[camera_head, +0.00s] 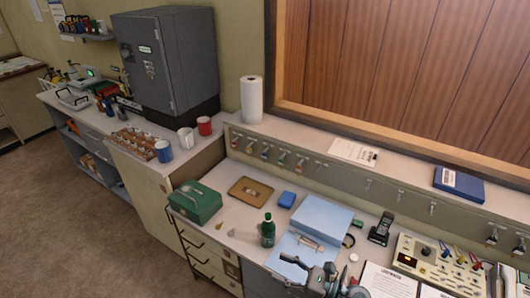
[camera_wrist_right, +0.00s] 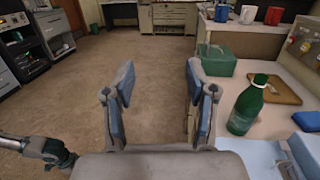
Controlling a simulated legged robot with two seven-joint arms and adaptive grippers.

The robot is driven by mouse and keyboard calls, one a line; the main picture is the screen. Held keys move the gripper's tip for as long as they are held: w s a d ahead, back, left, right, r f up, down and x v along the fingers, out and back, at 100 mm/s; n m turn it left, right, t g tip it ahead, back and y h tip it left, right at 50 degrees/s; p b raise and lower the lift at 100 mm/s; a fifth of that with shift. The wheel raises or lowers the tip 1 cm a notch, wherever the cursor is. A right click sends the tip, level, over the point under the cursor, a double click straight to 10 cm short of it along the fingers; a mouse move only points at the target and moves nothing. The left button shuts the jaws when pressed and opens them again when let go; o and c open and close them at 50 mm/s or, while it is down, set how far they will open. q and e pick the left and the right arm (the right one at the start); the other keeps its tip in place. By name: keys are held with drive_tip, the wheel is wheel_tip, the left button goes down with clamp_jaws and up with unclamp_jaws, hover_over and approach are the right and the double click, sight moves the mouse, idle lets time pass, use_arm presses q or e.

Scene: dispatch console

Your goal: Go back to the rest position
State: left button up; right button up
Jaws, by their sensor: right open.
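My right gripper (camera_head: 300,268) is at the bottom of the head view, above the front of the desk by a light blue sheet. In the right wrist view its two blue-padded fingers (camera_wrist_right: 160,85) stand wide apart, with only floor between them. Nothing is held. My left gripper does not show in the head view. A grey, jointed piece at the lower left of the wrist view looks like part of my other arm, but no fingers can be made out on it.
A green bottle (camera_head: 267,230) stands on the desk near my right gripper; it also shows in the wrist view (camera_wrist_right: 246,106). Near it are a blue box (camera_head: 322,216), a green cash box (camera_head: 195,203) and a clipboard (camera_head: 388,282). Open floor (camera_wrist_right: 90,110) lies left of the desk.

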drive_tip(key=w+d+m+t+h, duration=0.2)
drive_tip(key=d+m+t+h, duration=0.35)
drive_tip(key=m, duration=0.75)
drive_tip(key=w+d+m+t+h, duration=0.1)
drive_tip(key=d+m+t+h, duration=0.5)
drive_tip(key=m, duration=0.8)
drive_tip(key=s+d+f+m+g+h, duration=0.2)
drive_tip(key=d+f+m+h, duration=0.1)
drive_tip(key=f+m, duration=0.25)
drive_tip(key=s+d+f+m+g+h, duration=0.2)
drive_tip(key=f+m+h, duration=0.2)
drive_tip(key=f+m, duration=0.15)
drive_tip(key=s+f+m+g+y, duration=0.1)
drive_tip(key=s+f+m+g, duration=0.45)
drive_tip(key=s+f, duration=0.4)
drive_tip(key=s+f+m+g+y, duration=0.1)
drive_tip(key=s+f+m+g, duration=0.4)
drive_tip(key=s, duration=0.8)
drive_tip(key=s+f+g, duration=0.1)
drive_tip(key=s+f, duration=0.1)
drive_tip(key=f, duration=1.4)
drive_tip(key=s+f+n+g, duration=0.1)
drive_tip(key=s+f, duration=0.2)
drive_tip(key=f, duration=1.2)
drive_tip(key=shift+s+f+g+h, duration=0.25)
drive_tip(key=shift+f+g+h, duration=0.1)
drive_tip(key=shift+f+g, duration=0.05)
